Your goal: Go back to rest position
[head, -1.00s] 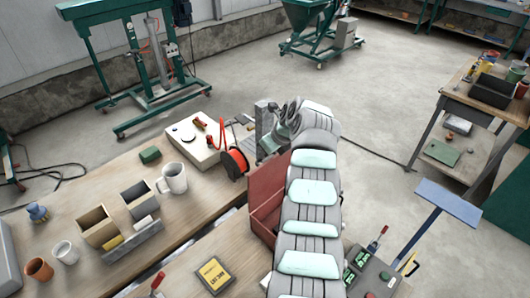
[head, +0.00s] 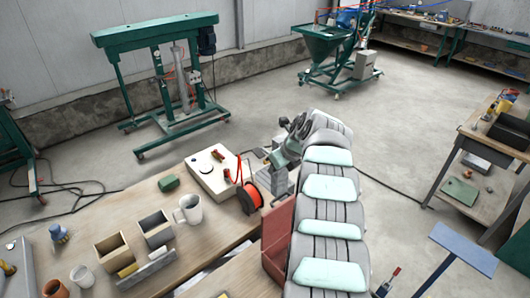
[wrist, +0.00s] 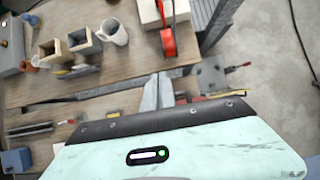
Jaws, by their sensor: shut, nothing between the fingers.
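My gripper (wrist: 158,80) shows in the wrist view as two grey fingers closed together, with nothing between them. It points out over the front part of the wooden workbench (wrist: 100,88), apart from the objects there. In the head view my arm stretches away from the camera past the right end of the workbench (head: 135,205). Its wrist bends down to the left near the red hose reel, and the fingertips cannot be made out there.
A white mug (head: 188,209), open boxes (head: 112,250), a white control box (head: 212,171) and a red hose reel (head: 248,196) stand on the bench. A red panel (head: 277,240) is beside my arm. A side table (head: 470,170) is at right.

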